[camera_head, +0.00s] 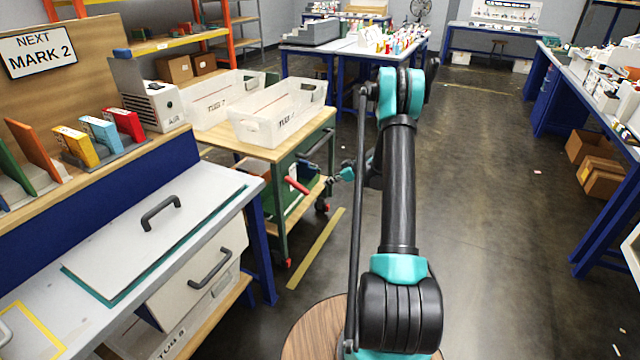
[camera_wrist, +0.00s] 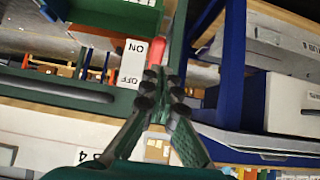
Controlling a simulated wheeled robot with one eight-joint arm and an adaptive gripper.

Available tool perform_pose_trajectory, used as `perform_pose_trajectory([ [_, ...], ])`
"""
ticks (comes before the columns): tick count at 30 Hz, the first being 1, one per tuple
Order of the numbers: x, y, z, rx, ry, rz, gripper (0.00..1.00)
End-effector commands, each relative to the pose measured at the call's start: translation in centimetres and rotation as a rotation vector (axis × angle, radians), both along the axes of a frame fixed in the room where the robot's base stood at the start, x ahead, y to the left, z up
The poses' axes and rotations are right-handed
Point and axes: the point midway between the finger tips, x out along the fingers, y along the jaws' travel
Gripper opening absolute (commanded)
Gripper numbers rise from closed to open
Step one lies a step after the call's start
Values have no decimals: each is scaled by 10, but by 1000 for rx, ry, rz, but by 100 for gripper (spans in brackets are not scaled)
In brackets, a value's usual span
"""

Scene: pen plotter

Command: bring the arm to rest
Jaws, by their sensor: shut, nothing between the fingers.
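My gripper (camera_wrist: 163,82) shows in the wrist view with its two dark fingers close together. It is shut and empty. In the head view my arm rises in the middle and bends down beyond its elbow. In the wrist view a red lever (camera_wrist: 205,50) and a white ON/OFF plate (camera_wrist: 132,62) lie behind the fingertips. I cannot tell how far they are from the fingers. The red lever also shows on the cart in the head view (camera_head: 297,186).
Two white tubs (camera_head: 277,112) stand on the cart. The pen plotter bench (camera_head: 60,290) with a flat lidded panel and drawer is at left. A blue-legged bench (camera_head: 545,85) and cardboard boxes (camera_head: 597,178) are at right. The floor (camera_head: 490,200) between is open.

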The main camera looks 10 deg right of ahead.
Motion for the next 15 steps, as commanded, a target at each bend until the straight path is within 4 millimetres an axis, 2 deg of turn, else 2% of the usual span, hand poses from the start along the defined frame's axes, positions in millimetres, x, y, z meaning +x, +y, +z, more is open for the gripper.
perform_pose_trajectory([
  [6, -9, -12, 5, 1, -1, 1, 0],
  [15, -9, -13, 6, 1, -1, 1, 0],
])
